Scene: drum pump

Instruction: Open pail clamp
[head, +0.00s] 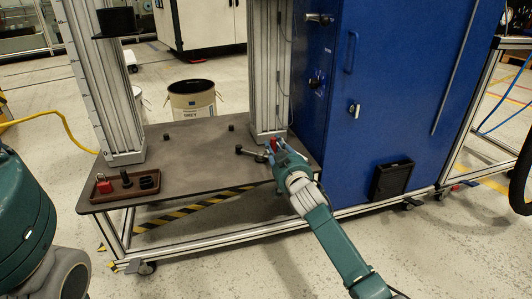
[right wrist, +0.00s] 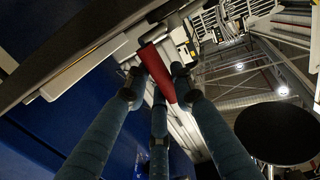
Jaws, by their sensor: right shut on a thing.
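The clamp (head: 256,155) is on the grey table, at the foot of the right-hand metal post. It has a metal bar with a dark knob at its left end and a red handle (head: 274,144) at its right end. My right gripper (head: 276,152) is at the handle, reaching in from the lower right, and hides part of it. In the right wrist view the red handle (right wrist: 158,72) lies tilted between the blue-green fingers, which are shut on it. My left arm shows at the left edge of the head view, but its gripper is out of frame.
A brown tray (head: 104,194) with small dark parts and a red item sits at the table's left front. A beige drum (head: 192,113) stands behind the table (head: 200,165). A blue cabinet (head: 385,100) stands close on the right. The table's middle is mostly clear.

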